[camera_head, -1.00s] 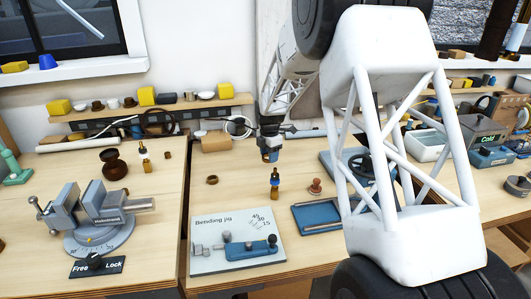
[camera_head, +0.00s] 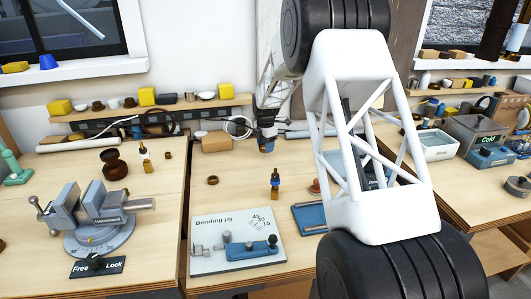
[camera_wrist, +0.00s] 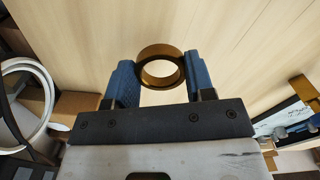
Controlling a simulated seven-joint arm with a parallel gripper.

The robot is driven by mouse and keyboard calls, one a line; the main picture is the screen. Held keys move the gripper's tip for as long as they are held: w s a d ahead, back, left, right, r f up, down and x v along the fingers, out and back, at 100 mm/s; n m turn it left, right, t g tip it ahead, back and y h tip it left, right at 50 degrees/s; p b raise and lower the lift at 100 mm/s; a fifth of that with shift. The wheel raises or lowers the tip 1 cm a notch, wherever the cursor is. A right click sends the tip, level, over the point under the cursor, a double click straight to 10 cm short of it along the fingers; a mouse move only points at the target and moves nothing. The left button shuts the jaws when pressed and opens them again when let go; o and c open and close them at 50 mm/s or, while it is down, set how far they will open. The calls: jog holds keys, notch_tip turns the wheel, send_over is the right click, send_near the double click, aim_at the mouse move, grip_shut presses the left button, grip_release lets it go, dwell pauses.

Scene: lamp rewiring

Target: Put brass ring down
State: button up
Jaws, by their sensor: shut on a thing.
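The brass ring (camera_wrist: 160,82) is held between the blue fingertips of my gripper (camera_wrist: 161,70) in the wrist view, with its round opening facing the camera.
Another brownish ring (camera_head: 212,180) lies on the bench, left of a dark bottle (camera_head: 275,178). The bending jig (camera_head: 205,264) is at the front, a grey vise (camera_head: 90,215) at left. The box (camera_head: 215,142) stands behind. Bare wood lies between the ring and box.

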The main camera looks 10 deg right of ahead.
aim_at(265, 157)
jog(key=shift+f, duration=0.1)
jog(key=shift+f, duration=1.65)
jog(key=shift+f, duration=0.15)
jog(key=o, duration=0.9)
notch_tip(265, 157, up, 12)
jog(key=shift+s+r, duration=0.1)
jog(key=shift+r, duration=0.15)
